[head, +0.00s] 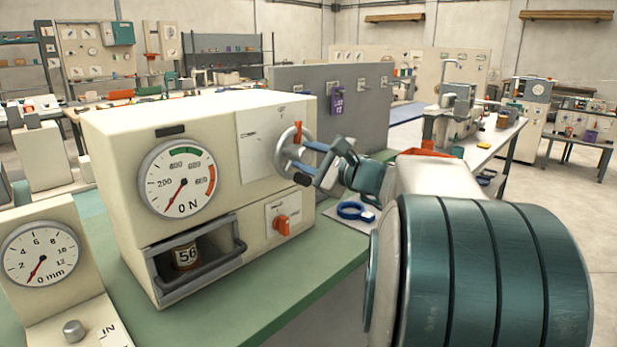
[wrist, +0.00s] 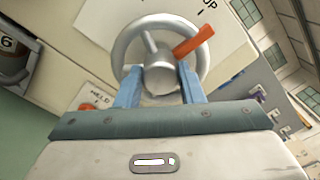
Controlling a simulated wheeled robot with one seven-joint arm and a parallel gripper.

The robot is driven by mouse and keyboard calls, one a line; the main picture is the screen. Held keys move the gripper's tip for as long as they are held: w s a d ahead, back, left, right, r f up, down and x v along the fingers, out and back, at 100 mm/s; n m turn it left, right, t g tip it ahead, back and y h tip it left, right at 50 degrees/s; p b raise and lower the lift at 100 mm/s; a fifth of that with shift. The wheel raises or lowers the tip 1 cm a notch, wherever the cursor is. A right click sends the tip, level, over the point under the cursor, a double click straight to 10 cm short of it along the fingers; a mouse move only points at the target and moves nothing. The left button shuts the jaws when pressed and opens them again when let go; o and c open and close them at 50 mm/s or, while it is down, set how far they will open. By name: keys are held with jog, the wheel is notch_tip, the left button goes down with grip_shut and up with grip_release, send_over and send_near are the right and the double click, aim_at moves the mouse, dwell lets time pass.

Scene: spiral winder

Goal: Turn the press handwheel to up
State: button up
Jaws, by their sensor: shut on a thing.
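The press (head: 110,130) is a cream box on a green bench, with a round force dial (head: 178,180) whose needle points near 0 N. Its grey handwheel (head: 284,150) is on the right part of the front face. The handwheel (wrist: 120,48) has an orange spoke (wrist: 194,40) that points up and right in the wrist view, below the "UP" label (wrist: 208,6). My gripper (wrist: 157,85) is shut on the handwheel, its blue fingers on either side of the hub. In the head view my gripper (head: 314,160) reaches the wheel from the right; the contact is partly hidden.
An orange knob (head: 282,224) sits below the handwheel. A barred opening in the press holds a small part marked 56 (head: 185,256). A dial gauge (head: 40,255) stands at left. Blue rings (head: 355,211) lie right of the press. A grey panel (head: 350,90) stands behind.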

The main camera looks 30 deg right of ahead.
jog(key=shift+f+n+b, duration=0.15)
jog(key=shift+n+b, duration=0.35)
jog(key=shift+b, duration=0.25)
jog(key=o, duration=1)
jog(key=v, duration=1.3)
jog(key=shift+s+d+r, duration=0.1)
jog(key=shift+s+r, duration=0.1)
jog(key=shift+s, duration=0.2)
